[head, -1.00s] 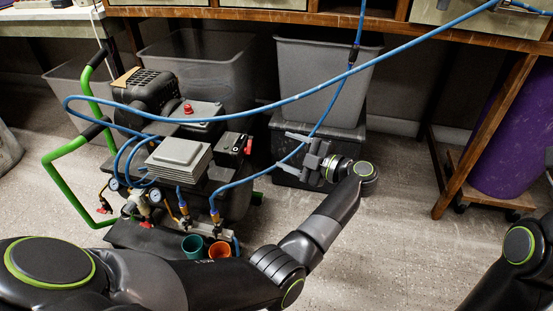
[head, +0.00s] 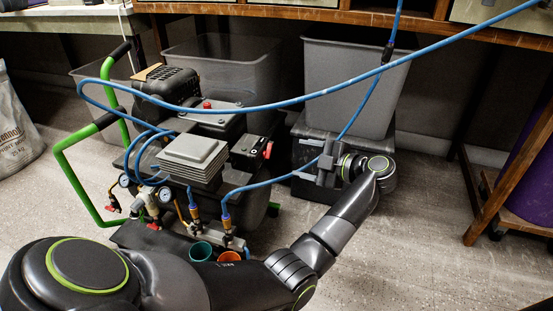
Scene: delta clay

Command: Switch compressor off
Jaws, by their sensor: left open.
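The compressor (head: 222,122) stands on the floor left of centre, with a black motor, a grey finned block (head: 190,158) and green tube handles. A black switch box (head: 247,153) with a red switch (head: 267,150) sits on its right side, facing right. A red round knob (head: 207,105) is on top behind the finned block. My left gripper (head: 308,158) is open and empty, to the right of the switch box with a gap between them. Its fingers look foreshortened and point roughly left. Whether the switch is on or off cannot be told. My right gripper is out of view.
A blue hose (head: 335,88) arcs over the compressor, and another blue hose (head: 358,118) runs down close to my left gripper. Grey bins (head: 350,85) stand behind, under a wooden bench (head: 460,38).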

